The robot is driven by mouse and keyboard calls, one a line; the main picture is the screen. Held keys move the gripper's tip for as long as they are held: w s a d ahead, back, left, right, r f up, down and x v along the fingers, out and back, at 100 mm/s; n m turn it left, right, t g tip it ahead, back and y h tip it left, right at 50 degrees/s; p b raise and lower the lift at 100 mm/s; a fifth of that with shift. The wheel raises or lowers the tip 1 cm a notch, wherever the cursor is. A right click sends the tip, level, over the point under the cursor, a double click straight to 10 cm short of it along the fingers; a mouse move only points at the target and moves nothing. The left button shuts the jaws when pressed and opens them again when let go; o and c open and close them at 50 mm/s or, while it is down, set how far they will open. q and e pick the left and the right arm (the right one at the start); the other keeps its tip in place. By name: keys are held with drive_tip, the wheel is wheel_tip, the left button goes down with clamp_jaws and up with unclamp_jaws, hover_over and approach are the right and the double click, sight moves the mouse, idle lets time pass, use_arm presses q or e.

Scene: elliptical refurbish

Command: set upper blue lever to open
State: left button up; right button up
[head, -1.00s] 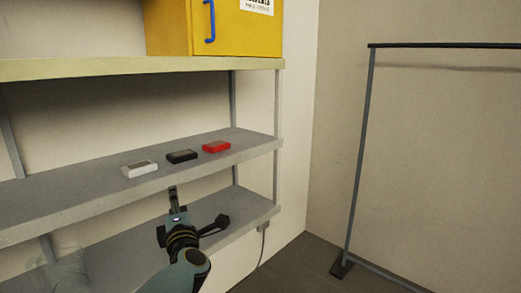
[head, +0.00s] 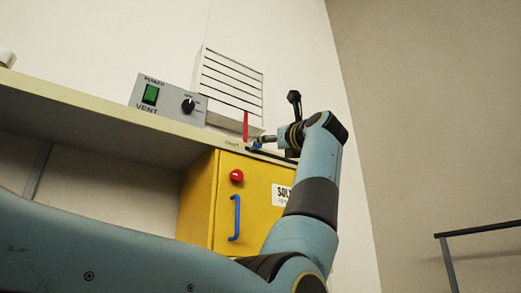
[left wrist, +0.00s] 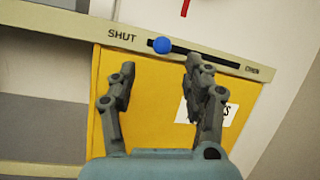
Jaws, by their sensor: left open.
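The upper blue lever is a round blue knob (left wrist: 163,46) in a dark slot on the pale shelf edge. In the left wrist view it sits near the slot's SHUT end, with the OPEN label at the right end. In the head view the knob (head: 257,146) is small and partly hidden by my gripper. My left gripper (left wrist: 160,66) is open and empty; its fingertips show on either side of the knob, a little below it in the picture. In the head view the left gripper (head: 264,140) is at the shelf edge by the knob. Contact cannot be told.
A yellow cabinet (head: 203,201) with a blue handle (head: 236,218) and red button (head: 236,176) hangs below the shelf edge (head: 110,117). A grey VENT box (head: 168,100) and a slatted vent (head: 232,83) with a red strip (head: 245,127) are above. A dark rack (head: 480,230) stands right.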

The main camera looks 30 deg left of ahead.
sight(259, 147)
use_arm(q)
drive_tip(key=p+x, duration=0.4)
drive_tip(key=x, duration=0.5)
drive_tip(key=shift+w+a, duration=0.15)
drive_tip(key=shift+w, duration=0.15)
drive_tip(key=shift+w+a, duration=0.4)
drive_tip(key=shift+a, duration=0.05)
use_arm(e)
drive_tip(key=r, duration=0.2)
drive_tip(key=w+r, duration=0.1)
drive_tip(key=r, duration=0.2)
drive_tip(key=shift+w, duration=0.2)
use_arm(q)
drive_tip(key=shift+s, duration=0.1)
drive_tip(key=shift+c, duration=0.8)
clamp_jaws()
use_arm(e)
drive_tip(key=shift+s, duration=0.1)
